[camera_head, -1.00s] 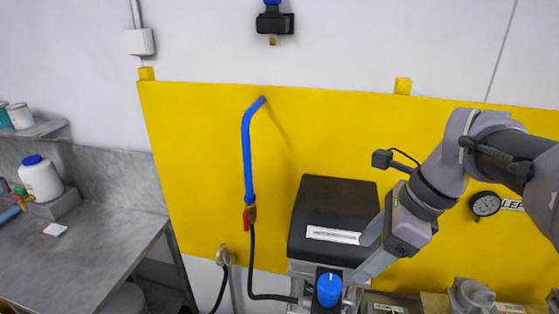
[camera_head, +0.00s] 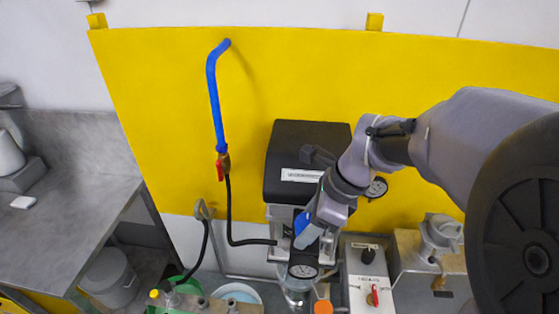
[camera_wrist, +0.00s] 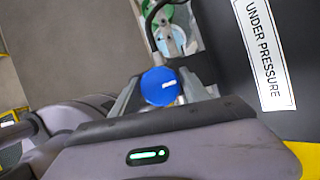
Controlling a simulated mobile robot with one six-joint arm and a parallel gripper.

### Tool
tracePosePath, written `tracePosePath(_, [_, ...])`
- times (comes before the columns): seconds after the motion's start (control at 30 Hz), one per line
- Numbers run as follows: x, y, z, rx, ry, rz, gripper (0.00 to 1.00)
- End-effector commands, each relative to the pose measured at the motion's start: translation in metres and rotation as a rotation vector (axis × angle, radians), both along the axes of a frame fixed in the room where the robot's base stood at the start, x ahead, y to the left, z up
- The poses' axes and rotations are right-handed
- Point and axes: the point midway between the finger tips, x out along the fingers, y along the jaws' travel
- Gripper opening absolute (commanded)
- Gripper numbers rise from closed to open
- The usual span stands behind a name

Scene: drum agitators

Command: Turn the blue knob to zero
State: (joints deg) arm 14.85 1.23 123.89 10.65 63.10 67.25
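The blue knob (camera_wrist: 160,87) is round with a white mark. In the wrist view the mark points to the right, towards one fingertip. My gripper (camera_wrist: 161,82) has one finger on each side of the knob, with the fingers apart. Whether the fingertips touch it, I cannot tell. In the head view my gripper (camera_head: 312,232) reaches down and left to the front of the black-topped agitator (camera_head: 307,150) and largely covers the knob.
A control box with a red switch (camera_head: 372,296) stands to the right. A blue pipe with a red valve handle (camera_head: 220,170) and black hose is on the left. A metal table (camera_head: 70,215) is far left.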

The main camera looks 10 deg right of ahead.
Motion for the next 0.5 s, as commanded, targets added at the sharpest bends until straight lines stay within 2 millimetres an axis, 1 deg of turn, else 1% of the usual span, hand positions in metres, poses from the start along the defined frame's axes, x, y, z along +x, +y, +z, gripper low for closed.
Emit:
tracePosePath(0.03, [0.0, 0.0, 0.0001, 0.0, 0.0, 0.0, 0.42])
tracePosePath(0.17, [0.0, 0.0, 0.0001, 0.0, 0.0, 0.0, 0.16])
tracePosePath(0.2, [0.0001, 0.0, 0.0002, 0.0, 0.0, 0.0, 0.08])
tracePosePath(0.23, [0.0, 0.0, 0.0002, 0.0, 0.0, 0.0, 0.06])
tracePosePath(0.5, [0.0, 0.0001, 0.0009, 0.001, 0.001, 0.038, 0.06])
